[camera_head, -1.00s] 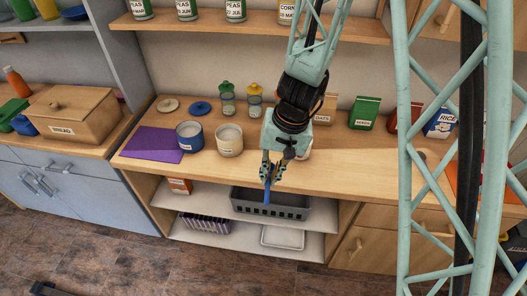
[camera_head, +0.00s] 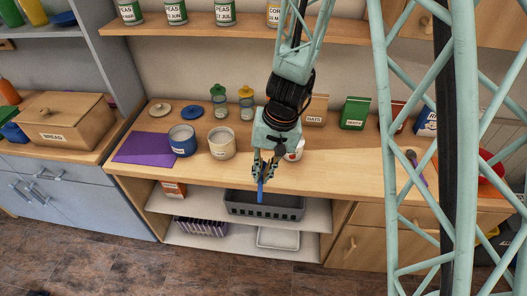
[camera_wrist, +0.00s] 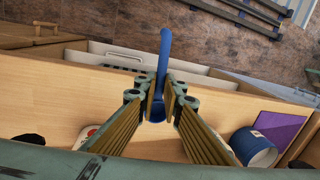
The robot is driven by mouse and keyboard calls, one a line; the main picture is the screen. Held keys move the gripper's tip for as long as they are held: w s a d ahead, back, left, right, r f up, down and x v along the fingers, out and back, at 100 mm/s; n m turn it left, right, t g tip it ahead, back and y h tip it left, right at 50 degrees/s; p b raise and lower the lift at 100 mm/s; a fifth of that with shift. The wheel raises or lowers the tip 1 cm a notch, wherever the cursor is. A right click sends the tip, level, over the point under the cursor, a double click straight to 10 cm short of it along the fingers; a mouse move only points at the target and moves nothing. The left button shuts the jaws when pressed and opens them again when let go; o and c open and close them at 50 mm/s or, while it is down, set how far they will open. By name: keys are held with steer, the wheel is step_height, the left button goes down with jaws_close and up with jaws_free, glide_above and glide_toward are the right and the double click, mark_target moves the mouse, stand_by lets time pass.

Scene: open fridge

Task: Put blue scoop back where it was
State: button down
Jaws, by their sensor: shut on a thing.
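My gripper (camera_head: 264,168) is shut on the blue scoop (camera_head: 260,190). It hangs over the counter's front edge, above the grey basket on the shelf below. In the wrist view the scoop's long handle (camera_wrist: 164,60) points away from the gripper (camera_wrist: 160,95), and its lower end sits between the fingers. On the counter, left of the gripper, stand an open blue canister (camera_head: 181,141) and an open cream canister (camera_head: 221,143). The blue canister also shows in the wrist view (camera_wrist: 252,148). A white and red container (camera_head: 297,151) is partly hidden behind my gripper.
Behind the canisters lie a blue lid (camera_head: 191,112) and a wooden lid (camera_head: 160,109), beside two jars (camera_head: 246,100). A purple mat (camera_head: 143,149) lies left. The grey basket (camera_head: 283,209) is underneath. A red bowl (camera_head: 490,170) and a purple-handled utensil (camera_head: 416,165) are at right.

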steer(key=p, duration=0.2)
glide_above(264, 159)
steer(key=s, duration=0.2)
steer(key=shift+w+a+f, duration=0.1)
steer(key=shift+f, duration=0.45)
steer(key=shift+w, duration=0.1)
steer(key=shift+w, duration=0.65)
steer(key=shift+w+f, duration=0.15)
steer(key=shift+f, duration=0.2)
steer(key=shift+f+b, duration=0.4)
steer(key=shift+f, duration=0.95)
steer(key=shift+f, duration=0.1)
steer(key=c, duration=2.7)
jaws_free()
steer(key=shift+c, duration=0.2)
